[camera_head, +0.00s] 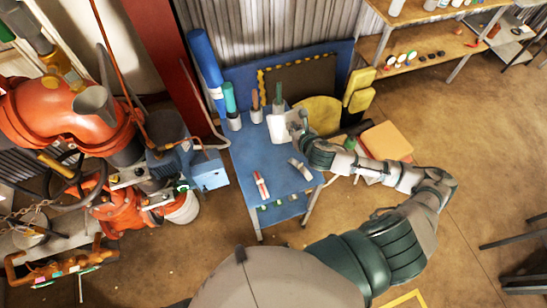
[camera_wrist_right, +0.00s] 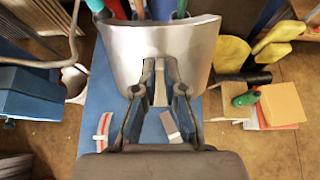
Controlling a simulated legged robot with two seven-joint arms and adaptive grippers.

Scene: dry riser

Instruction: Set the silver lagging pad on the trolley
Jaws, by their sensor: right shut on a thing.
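The silver lagging pad (camera_head: 277,128) is a pale, slightly curved sheet over the back part of the blue trolley top (camera_head: 246,158). My right gripper (camera_head: 294,127) is shut on the pad's near edge. In the right wrist view the gripper (camera_wrist_right: 160,72) pinches the shiny pad (camera_wrist_right: 122,45) at its lower middle, with the blue top beneath. I cannot tell whether the pad touches the trolley. My left gripper is not in view.
A red-and-white item (camera_head: 261,186) and a small grey item (camera_head: 300,168) lie on the trolley's front half. Upright tools (camera_head: 230,98) stand along its back. Orange pipework (camera_head: 60,112) is at left. An orange box (camera_head: 387,141) is at right. Bare blue surface shows between items.

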